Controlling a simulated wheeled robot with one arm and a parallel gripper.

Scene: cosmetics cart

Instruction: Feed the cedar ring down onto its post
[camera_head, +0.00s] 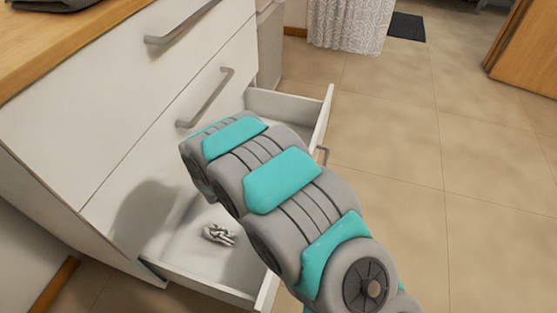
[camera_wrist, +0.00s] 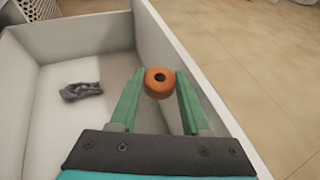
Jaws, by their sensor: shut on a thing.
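The cedar ring (camera_wrist: 158,91) is a small orange-brown ring with a dark hole in its middle. It sits between the tips of the green fingers of my gripper (camera_wrist: 159,80) in the wrist view, and the gripper is shut on it. The hole faces the wrist camera. The ring and gripper are over the open white drawer (camera_wrist: 48,135); their height above its floor is hard to tell. In the head view my arm hides the gripper and the ring. I see no post in either view.
A crumpled grey item (camera_wrist: 82,91) lies on the drawer floor left of my gripper; it also shows in the head view (camera_head: 219,235). The drawer's right wall (camera_wrist: 190,66) is close to the right finger. Closed drawers with bar handles (camera_head: 206,98) stand above. Tiled floor (camera_head: 440,130) is clear to the right.

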